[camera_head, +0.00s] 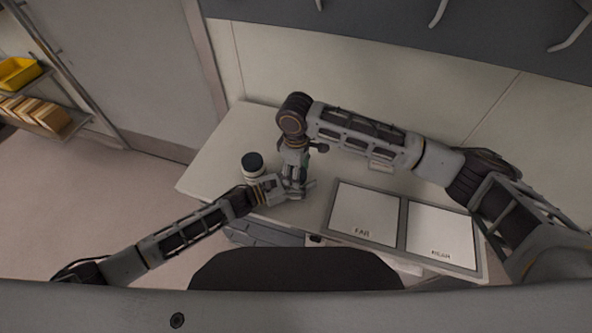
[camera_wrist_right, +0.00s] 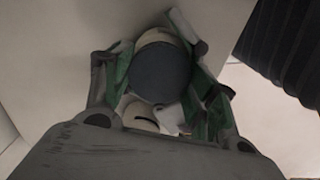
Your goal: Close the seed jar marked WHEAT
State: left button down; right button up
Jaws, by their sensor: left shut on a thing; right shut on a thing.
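In the head view my left gripper (camera_head: 279,189) and right gripper (camera_head: 296,187) meet at the left part of the table. The right one points down from above. In the right wrist view its green-padded fingers (camera_wrist_right: 168,90) are shut around a dark round lid (camera_wrist_right: 160,73). A pale jar rim (camera_wrist_right: 153,37) shows at the lid's edge. My left gripper is shut on the jar body, mostly hidden by the grippers. A second pale jar with a black lid (camera_head: 252,161) stands upright just behind the left gripper. No WHEAT label is readable, and I cannot tell how the held lid is seated.
A grey-framed board (camera_head: 402,209) with white panels marked FAR and NEAR lies on the right of the table (camera_head: 232,135). A small card (camera_head: 380,166) lies behind it. The table's back left is clear. Shelves with a yellow bin (camera_head: 18,72) stand far left.

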jog(key=o, duration=1.1)
jog(key=shift+r, duration=2.3)
jog(key=shift+c, duration=0.3)
